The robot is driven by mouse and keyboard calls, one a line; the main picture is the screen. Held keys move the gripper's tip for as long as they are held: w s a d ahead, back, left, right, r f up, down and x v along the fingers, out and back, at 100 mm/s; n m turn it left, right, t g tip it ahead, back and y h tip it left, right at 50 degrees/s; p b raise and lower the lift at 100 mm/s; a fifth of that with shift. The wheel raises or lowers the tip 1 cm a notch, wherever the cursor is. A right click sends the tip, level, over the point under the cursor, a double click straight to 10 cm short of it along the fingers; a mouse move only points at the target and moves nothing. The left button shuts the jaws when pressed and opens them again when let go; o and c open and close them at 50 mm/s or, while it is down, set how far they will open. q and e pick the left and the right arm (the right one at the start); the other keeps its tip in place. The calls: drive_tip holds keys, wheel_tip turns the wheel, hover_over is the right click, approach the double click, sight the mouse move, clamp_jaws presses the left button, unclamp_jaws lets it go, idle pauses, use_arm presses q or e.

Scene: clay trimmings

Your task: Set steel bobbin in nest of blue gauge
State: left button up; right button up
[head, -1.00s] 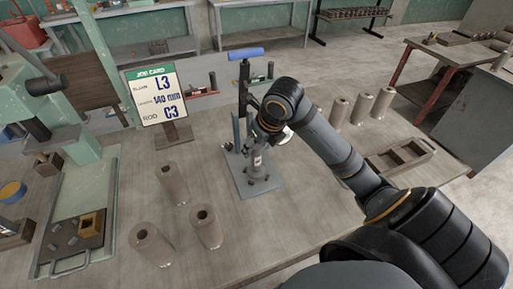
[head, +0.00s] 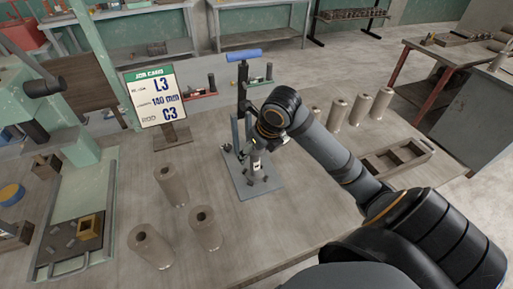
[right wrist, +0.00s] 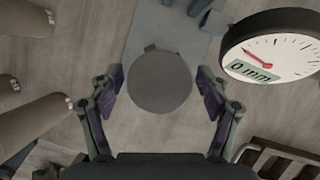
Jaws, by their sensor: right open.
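The blue gauge is an upright stand with a blue bar (head: 243,55) on top and a blue-grey base plate (head: 243,187) on the bench. Its white dial (right wrist: 275,50) reads 0 mm in the right wrist view. My right gripper (right wrist: 161,86) is open over the base, with its fingers on either side of a round grey disc (right wrist: 160,82). This may be an end of the steel bobbin, but its body is hidden and I cannot tell whether it sits in the nest. My right gripper (head: 257,158) partly hides the gauge in the head view. My left gripper is out of view.
Several taupe cylinders with holes stand left of the gauge (head: 152,247) and behind my right arm (head: 361,108). A job card (head: 152,97) stands behind left. A wooden tray (head: 398,160) lies at right. A green press (head: 75,145) stands at far left.

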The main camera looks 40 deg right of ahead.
drive_tip(key=v, duration=1.2)
drive_tip(key=shift+r, duration=0.2)
drive_tip(key=shift+r, duration=0.1)
